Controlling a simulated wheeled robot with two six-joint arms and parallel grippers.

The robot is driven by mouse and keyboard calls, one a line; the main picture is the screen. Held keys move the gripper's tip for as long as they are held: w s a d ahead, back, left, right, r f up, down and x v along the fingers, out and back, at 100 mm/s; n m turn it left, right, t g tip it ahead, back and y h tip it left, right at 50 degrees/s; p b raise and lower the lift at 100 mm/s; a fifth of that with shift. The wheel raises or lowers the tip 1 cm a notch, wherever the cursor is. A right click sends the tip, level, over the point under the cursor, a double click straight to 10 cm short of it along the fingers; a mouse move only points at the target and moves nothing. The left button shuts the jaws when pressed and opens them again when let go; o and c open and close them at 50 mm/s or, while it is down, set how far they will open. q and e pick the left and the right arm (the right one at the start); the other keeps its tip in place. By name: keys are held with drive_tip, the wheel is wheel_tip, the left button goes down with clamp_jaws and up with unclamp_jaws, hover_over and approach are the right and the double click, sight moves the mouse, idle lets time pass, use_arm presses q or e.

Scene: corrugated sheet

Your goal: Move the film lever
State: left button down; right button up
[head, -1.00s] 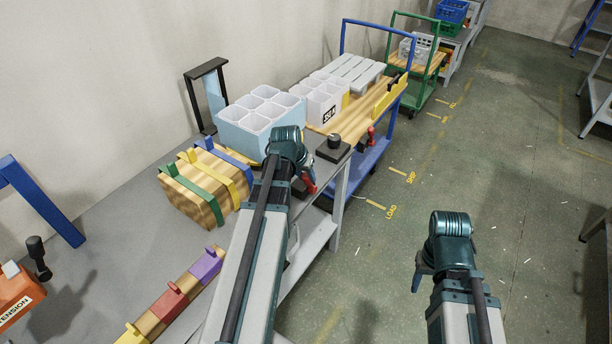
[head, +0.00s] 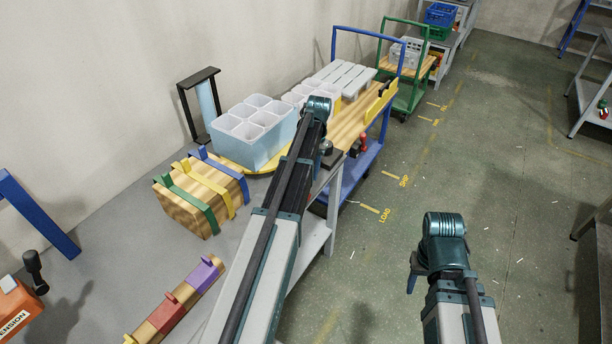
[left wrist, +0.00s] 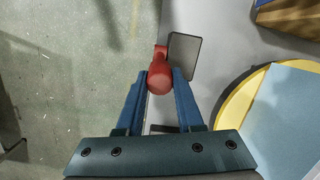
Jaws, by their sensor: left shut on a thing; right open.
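In the left wrist view, a red lever knob (left wrist: 160,82) stands beside a dark plate (left wrist: 186,57). My left gripper (left wrist: 163,74) has its two blue fingers closed on either side of the knob. In the head view my left arm hides this lever and the fingertips. A black frame holding pale blue film (head: 205,103) stands by the wall. A light blue bin with several white cells (head: 253,138) sits on a yellow round plate (head: 262,172). My right gripper (head: 413,274) hangs open at lower right, over the floor, with its fingers mostly hidden.
A strapped wooden block (head: 200,202) and a strip with coloured hooks (head: 176,305) lie on the grey bench (head: 110,255). A blue cart (head: 372,165) stands beyond the bench, with a red-handled item (head: 363,141) near it. The floor at right is largely clear.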

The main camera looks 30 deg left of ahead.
use_arm(q)
drive_tip(key=shift+w+f+g+b, duration=0.2)
drive_tip(key=shift+w+g+b, duration=0.15)
drive_tip(key=shift+w+g, duration=0.15)
drive_tip(key=shift+w+f+g+b, duration=0.15)
drive_tip(key=shift+w+g+b, duration=0.25)
drive_tip(key=shift+g, duration=0.1)
drive_tip(key=shift+d, duration=0.1)
drive_tip(key=c, duration=0.5)
unclamp_jaws()
drive_tip(key=shift+w, duration=0.1)
drive_tip(key=shift+c, duration=0.2)
drive_tip(key=shift+r, duration=0.1)
drive_tip(key=p+v, duration=1.3)
drive_tip(key=shift+w+r, duration=0.2)
drive_tip(key=shift+r, duration=0.1)
drive_tip(key=shift+d, duration=0.1)
